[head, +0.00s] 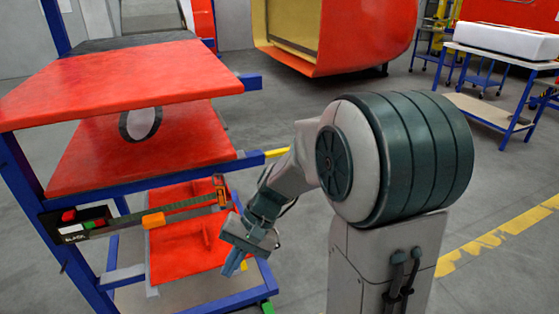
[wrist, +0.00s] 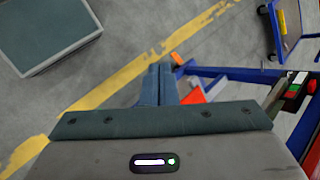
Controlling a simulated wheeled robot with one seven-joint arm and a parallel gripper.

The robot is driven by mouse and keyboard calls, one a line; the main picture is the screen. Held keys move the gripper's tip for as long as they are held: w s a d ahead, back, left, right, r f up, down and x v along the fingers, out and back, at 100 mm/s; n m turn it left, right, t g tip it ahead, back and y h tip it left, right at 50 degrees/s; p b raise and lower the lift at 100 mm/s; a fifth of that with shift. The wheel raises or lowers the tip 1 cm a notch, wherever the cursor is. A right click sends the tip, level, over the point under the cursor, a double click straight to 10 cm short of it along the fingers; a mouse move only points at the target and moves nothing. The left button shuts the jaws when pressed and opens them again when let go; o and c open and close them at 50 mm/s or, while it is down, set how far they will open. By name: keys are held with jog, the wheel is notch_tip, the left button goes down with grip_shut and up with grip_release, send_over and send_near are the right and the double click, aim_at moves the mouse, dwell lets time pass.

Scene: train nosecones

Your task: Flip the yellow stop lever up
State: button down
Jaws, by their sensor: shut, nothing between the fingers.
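I cannot pick out the yellow stop lever for certain. A black control box (head: 75,225) with red and green buttons is on the blue rack's near left post in the head view. It also shows at the right edge of the wrist view (wrist: 297,88). A dark bar with an orange-yellow block (head: 153,220) extends right from beside the box. My gripper (head: 234,262) is at the rack's right side, lower than the bar and well right of the box, pointing down. In the wrist view its fingers (wrist: 158,84) are together and empty.
The blue rack (head: 195,176) holds red curved panels (head: 120,80) on several levels. Its frame stands close to my gripper. A blue table (head: 500,95) with a white block is at the back right. Grey floor with a yellow stripe (head: 490,240) is clear to the right.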

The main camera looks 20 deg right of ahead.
jog(key=w+a+f+m+t+y+b, duration=0.1)
jog(key=w+f+m+y+b, duration=0.1)
jog(key=w+y, duration=0.25)
jog(key=w+a+f+m+y+b, duration=0.1)
jog(key=w+f+m+y, duration=0.15)
jog(key=w, duration=0.25)
jog(key=w+d+f+m+t+y+b, duration=0.2)
jog(key=w+d+m+t+y+b, duration=0.2)
jog(key=w+d+m+t+y, duration=0.45)
jog(key=w+d+f+m+t+h+b, duration=0.1)
jog(key=w+d+f+m+t+h, duration=0.1)
jog(key=d+m+t+h, duration=0.4)
jog(key=w+d+f+m+t+h+b, duration=0.1)
jog(key=w+d+m+t+h, duration=0.3)
jog(key=d, duration=0.6)
jog(key=w+d+f+m+t+h+b, duration=0.1)
jog(key=w+d+f+m+t+h, duration=0.2)
jog(key=d+m+t+h, duration=0.5)
jog(key=t+h, duration=0.1)
jog(key=h, duration=0.2)
jog(key=shift+d+f+m+h, duration=0.15)
jog(key=shift+f+m+h, duration=0.1)
jog(key=shift+m+h, duration=0.15)
jog(key=shift+w+t, duration=0.15)
jog(key=shift+t, duration=0.1)
jog(key=s+r+b+x, duration=0.1)
jog(key=s+r+x, duration=0.1)
jog(key=x, duration=1)
jog(key=shift+w+r, duration=0.25)
jog(key=shift+r, duration=0.05)
